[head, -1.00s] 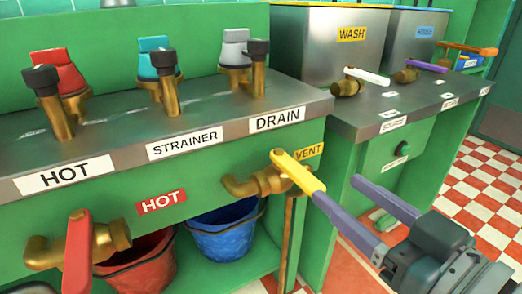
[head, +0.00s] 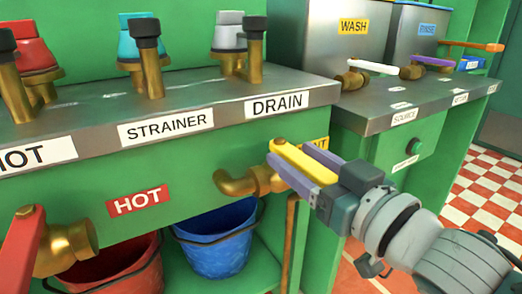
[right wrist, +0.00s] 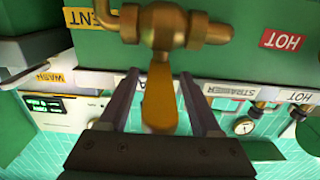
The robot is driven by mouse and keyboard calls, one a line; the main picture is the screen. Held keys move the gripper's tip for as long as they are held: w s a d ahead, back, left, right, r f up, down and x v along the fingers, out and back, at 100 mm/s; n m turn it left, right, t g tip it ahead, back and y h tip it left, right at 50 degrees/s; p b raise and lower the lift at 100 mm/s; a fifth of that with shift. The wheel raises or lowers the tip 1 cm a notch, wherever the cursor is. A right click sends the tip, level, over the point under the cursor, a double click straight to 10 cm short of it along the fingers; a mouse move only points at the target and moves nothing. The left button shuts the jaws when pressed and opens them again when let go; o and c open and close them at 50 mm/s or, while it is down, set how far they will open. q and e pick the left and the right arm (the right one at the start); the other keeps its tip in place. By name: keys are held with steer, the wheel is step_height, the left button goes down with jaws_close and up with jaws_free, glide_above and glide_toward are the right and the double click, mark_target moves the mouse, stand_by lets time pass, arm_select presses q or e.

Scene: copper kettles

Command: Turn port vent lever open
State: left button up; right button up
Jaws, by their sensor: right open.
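The yellow vent lever (head: 296,160) sits on a brass valve (head: 245,182) on the green front panel, beside the partly hidden yellow VENT label (head: 321,142). The lever points outward and down to the right. My right gripper (head: 290,155) is open, with one purple-grey finger on each side of the lever. In the right wrist view the lever (right wrist: 158,95) lies between the two apart fingers (right wrist: 158,82), with a visible gap on each side. The brass valve (right wrist: 165,27) is just beyond the fingertips. My left gripper is not in view.
A red lever (head: 22,245) on another brass valve is at the lower left. A blue bucket (head: 215,240) and a red bucket (head: 110,268) stand below. Brass taps line the counter (head: 185,108). A WASH tank (head: 345,50) stands behind at the right.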

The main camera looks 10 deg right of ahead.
steer(key=shift+w, duration=0.15)
jaws_close()
stand_by(0.4)
stand_by(1.0)
